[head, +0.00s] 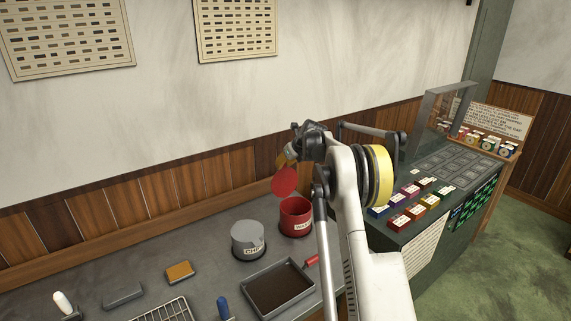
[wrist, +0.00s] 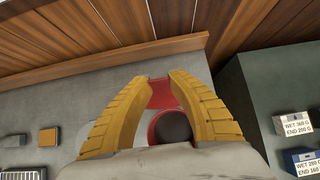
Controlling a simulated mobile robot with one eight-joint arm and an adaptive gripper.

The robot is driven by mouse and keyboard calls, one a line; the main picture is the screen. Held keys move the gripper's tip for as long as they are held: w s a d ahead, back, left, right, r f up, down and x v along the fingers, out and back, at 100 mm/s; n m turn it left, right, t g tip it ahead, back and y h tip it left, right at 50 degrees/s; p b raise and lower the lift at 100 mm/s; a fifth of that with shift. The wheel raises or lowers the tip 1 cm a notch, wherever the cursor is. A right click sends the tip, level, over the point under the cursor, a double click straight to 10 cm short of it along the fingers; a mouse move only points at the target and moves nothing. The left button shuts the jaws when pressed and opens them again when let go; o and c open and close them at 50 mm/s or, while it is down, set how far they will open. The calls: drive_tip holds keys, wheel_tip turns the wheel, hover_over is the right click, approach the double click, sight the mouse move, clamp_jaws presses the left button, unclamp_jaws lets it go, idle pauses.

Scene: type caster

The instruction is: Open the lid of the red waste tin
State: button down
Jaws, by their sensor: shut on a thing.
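The red waste tin (head: 296,219) stands on the grey counter with its top open and its dark inside showing. Its round red lid (head: 285,181) hangs tilted on edge above the tin, clear of the rim. My gripper (head: 287,162) is shut on the lid, above the tin. In the wrist view, the yellow fingers of my gripper (wrist: 162,79) have the red lid (wrist: 163,95) between them, seen nearly edge-on.
A grey tin (head: 248,242) stands left of the red tin. A dark tray (head: 279,288) lies in front, with a red handle (head: 312,261) close by. A tan block (head: 179,272) lies further left. The wood-panelled wall (head: 215,183) rises behind.

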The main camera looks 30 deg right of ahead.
drive_tip(key=shift+w+f+g+p, duration=0.1)
drive_tip(key=shift+w+g+p, duration=0.2)
drive_tip(key=shift+w+g, duration=0.35)
drive_tip(key=c, duration=1.2)
unclamp_jaws()
drive_tip(key=v, duration=1.2)
drive_tip(key=shift+f, duration=0.1)
